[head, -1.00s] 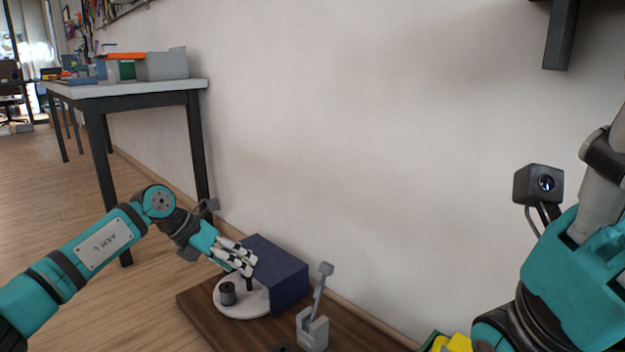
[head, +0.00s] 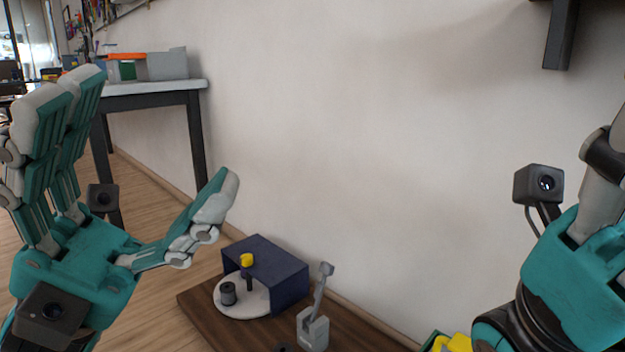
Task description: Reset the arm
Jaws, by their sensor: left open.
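My left gripper (head: 150,150) is raised close to the camera at the left, with its fingers spread wide and nothing between them. It is apart from the wooden board (head: 196,301) and the things on it. My right arm is at the right edge, and its gripper's fingers are not visible. On the board a white round disc (head: 231,309) carries a dark spool (head: 228,293) and a black post with a yellow top (head: 246,260). A dark blue box-shaped cover (head: 287,281) stands behind the disc.
A grey stand with an upright lever (head: 314,328) is on the board, right of the disc. Yellow pieces (head: 452,342) lie in a container at the bottom edge. A table (head: 152,99) with grey bins stands at the back left. A pale wall is behind the board.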

